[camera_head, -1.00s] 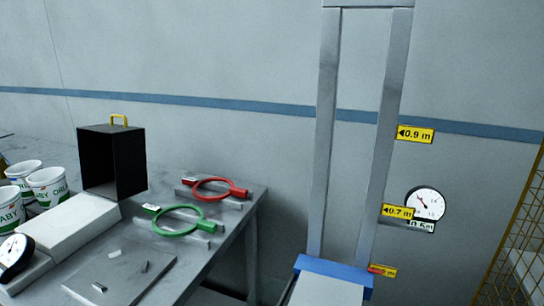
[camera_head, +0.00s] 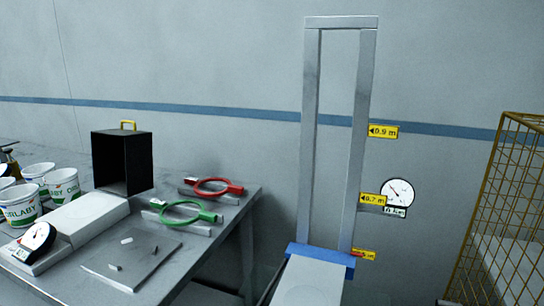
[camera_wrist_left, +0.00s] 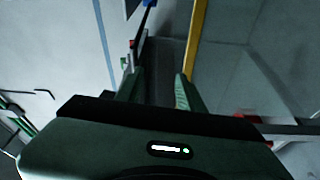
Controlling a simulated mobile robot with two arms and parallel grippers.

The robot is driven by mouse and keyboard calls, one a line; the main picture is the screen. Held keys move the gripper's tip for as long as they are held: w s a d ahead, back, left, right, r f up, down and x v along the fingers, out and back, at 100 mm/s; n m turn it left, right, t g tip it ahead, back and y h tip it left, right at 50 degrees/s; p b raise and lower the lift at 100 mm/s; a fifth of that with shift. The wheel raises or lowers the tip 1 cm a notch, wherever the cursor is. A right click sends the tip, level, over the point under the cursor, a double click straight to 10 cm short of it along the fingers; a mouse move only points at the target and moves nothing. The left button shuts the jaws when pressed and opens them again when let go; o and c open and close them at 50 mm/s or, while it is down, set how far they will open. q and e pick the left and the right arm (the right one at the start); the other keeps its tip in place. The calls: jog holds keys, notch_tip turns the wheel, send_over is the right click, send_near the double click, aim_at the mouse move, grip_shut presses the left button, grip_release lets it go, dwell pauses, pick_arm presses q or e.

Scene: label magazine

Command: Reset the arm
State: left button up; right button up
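My left gripper (camera_wrist_left: 157,82) shows in the left wrist view. Its two green fingers stand apart with nothing between them. Beyond them are a grey wall, a blue stripe and a yellow post (camera_wrist_left: 196,35). Neither of my grippers shows in the head view, and my right gripper is in no view.
A workbench (camera_head: 215,245) at left carries a black box (camera_head: 122,162), a red ring tool (camera_head: 212,187), a green ring tool (camera_head: 184,212) and white tubs (camera_head: 62,187). A metal frame (camera_head: 313,130) stands right of it. A yellow mesh cage (camera_head: 497,215) is at far right.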

pick_arm(q)
jog(key=s+a+f+m+g+h, duration=0.1)
jog(key=s+f+m+g, duration=0.25)
jog(key=f, duration=0.55)
jog(key=s+f+m+g, duration=0.2)
jog(key=f+m+g, duration=0.15)
jog(key=f, duration=0.55)
jog(key=s+a+f+m+g+h, duration=0.1)
jog(key=s+f+m+g, duration=0.2)
jog(key=f, duration=0.6)
jog(key=s+a+f+m+g+y, duration=0.1)
jog(key=s+a+f+m+g, duration=0.2)
jog(key=s+a+f, duration=0.3)
jog(key=s+a+f+m+g+y, duration=0.2)
jog(key=s+a+f+m+g, duration=0.2)
jog(key=s+f, duration=0.4)
jog(key=s+a+m, duration=0.1)
jog(key=s, duration=0.3)
jog(key=shift+s+a+f+m+g, duration=0.25)
jog(key=shift+s+a+m+g, duration=0.05)
jog(key=shift+a+m, duration=0.1)
jog(key=shift+w+d, duration=0.1)
